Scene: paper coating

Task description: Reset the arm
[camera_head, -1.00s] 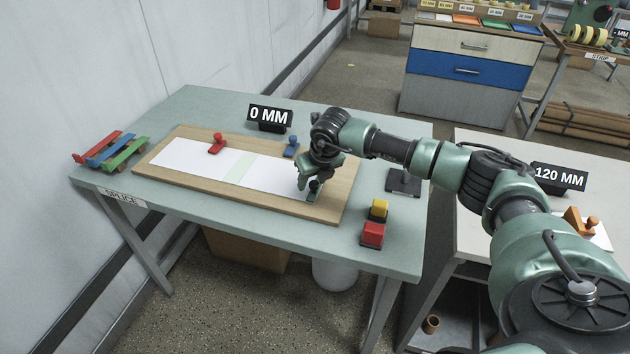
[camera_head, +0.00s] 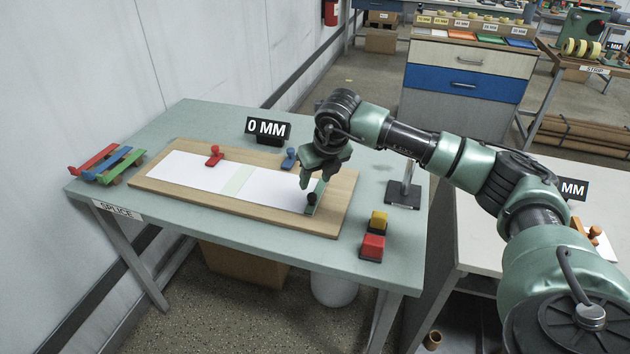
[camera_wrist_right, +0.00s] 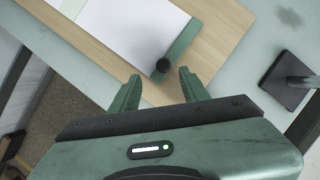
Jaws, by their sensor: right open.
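My right gripper (camera_head: 312,183) is open and empty, just above the right end of the wooden board (camera_head: 163,186). A green strip tool with a black knob (camera_head: 312,198) lies across the right end of the white sheet (camera_head: 190,172). In the right wrist view my two fingers (camera_wrist_right: 158,75) are spread apart. The black knob (camera_wrist_right: 163,66) stands just beyond the fingertips, with the green strip (camera_wrist_right: 184,40) under it. The fingers appear clear of the knob. My left gripper is not in view.
A red-handled stamp (camera_head: 214,155) and a blue one (camera_head: 289,158) sit by the board. Coloured strips (camera_head: 112,160) lie at the table's left. Red and yellow blocks (camera_head: 373,246) stand at right, near a dark stand (camera_head: 402,195). A "0 MM" sign (camera_head: 267,129) stands behind.

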